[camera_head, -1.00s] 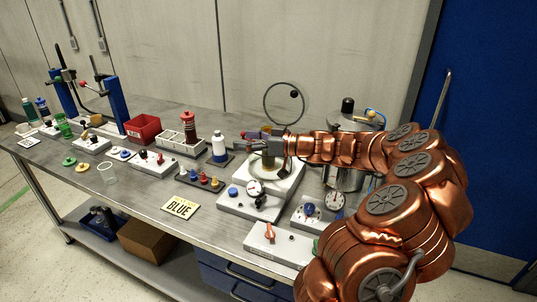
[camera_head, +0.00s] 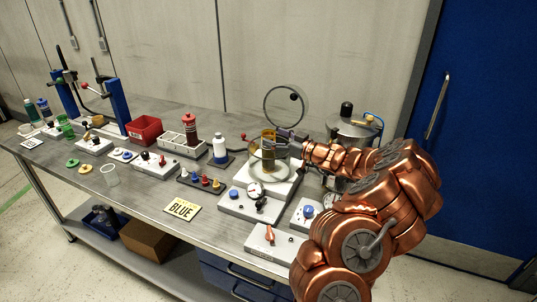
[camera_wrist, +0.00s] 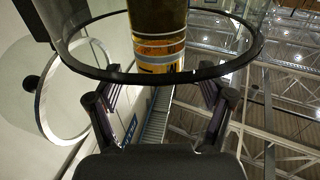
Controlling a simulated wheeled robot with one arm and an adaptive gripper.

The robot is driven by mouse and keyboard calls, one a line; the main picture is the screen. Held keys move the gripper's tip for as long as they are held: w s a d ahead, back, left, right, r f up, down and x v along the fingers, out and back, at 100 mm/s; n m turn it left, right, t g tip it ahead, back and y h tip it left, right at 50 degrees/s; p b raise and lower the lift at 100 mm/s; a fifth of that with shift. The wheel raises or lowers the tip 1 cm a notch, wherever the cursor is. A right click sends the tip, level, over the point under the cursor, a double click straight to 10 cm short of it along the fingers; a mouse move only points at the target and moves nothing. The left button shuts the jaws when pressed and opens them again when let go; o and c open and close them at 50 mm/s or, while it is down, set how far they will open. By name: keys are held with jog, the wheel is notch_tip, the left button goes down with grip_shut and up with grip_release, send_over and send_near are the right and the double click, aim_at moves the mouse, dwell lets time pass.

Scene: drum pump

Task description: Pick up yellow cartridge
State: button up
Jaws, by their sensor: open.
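The yellow cartridge (camera_head: 268,150) stands upright in the clear round chamber (camera_head: 252,166) on the white pump unit at the right of the bench. In the wrist view the amber cartridge (camera_wrist: 157,38) is straight ahead, with a dark ring (camera_wrist: 160,79) in front of it. My gripper (camera_head: 283,137) is just right of the cartridge's upper part. In the wrist view my gripper (camera_wrist: 160,92) is open, its two fingers apart on either side of the cartridge's line, with nothing held. I cannot tell whether the fingers touch the ring.
A round lid (camera_head: 284,86) stands raised behind the chamber. A metal pot (camera_head: 352,132) is close to my arm on the right. A white bottle (camera_head: 220,149) and a rack with a dark red bottle (camera_head: 190,131) stand left.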

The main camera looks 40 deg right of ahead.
jog(key=shift+p+x, duration=0.45)
jog(key=shift+x, duration=0.95)
jog(key=shift+c, duration=0.3)
grip_shut()
